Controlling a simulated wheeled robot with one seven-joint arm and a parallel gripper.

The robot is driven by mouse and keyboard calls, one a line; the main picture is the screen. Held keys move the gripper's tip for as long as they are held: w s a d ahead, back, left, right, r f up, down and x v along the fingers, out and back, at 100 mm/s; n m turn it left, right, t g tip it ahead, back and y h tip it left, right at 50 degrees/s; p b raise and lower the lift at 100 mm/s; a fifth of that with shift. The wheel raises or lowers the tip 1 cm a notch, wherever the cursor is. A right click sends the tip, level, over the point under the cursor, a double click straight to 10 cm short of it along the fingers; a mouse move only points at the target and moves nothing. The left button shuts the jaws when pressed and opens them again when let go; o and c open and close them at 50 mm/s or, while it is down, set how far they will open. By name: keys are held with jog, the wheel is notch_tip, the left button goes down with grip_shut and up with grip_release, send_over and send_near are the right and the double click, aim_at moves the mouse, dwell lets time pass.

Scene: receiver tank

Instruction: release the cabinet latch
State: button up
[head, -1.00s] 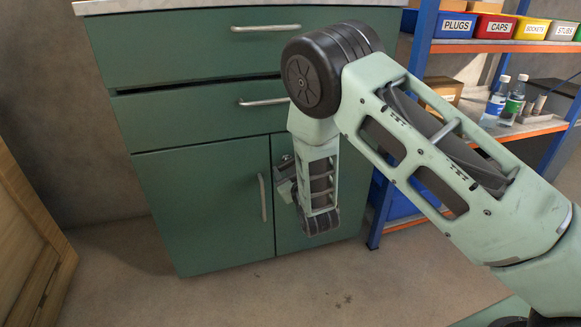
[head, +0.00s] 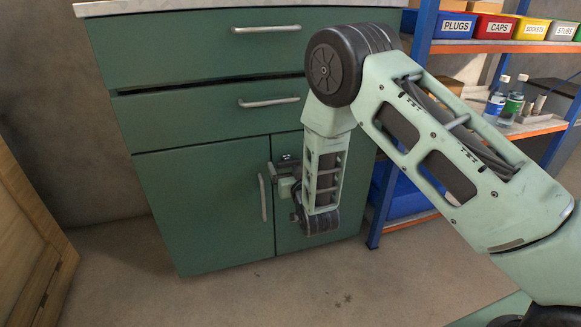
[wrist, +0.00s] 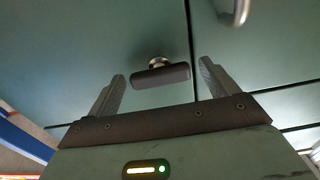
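The cabinet latch (wrist: 160,76) is a dark bar on a round metal stem, on the cabinet door beside the seam in the wrist view. In the head view a small metal piece of it (head: 287,157) shows just above my gripper; my wrist covers much of the area. My gripper (wrist: 162,71) is open, with one finger on each side of the latch bar and visible gaps on both sides. In the head view my gripper (head: 280,177) is close to the right door. The green cabinet (head: 200,200) has both doors closed.
The left door's vertical handle (head: 262,198) is just left of my gripper. A blue-and-orange shelf (head: 440,46) stands at the right, a wooden panel (head: 25,235) at the left.

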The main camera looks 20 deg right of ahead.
jog(key=s+p, duration=0.3)
jog(key=s, duration=1.4)
jog(key=shift+s+p, duration=0.2)
jog(key=shift+p, duration=0.1)
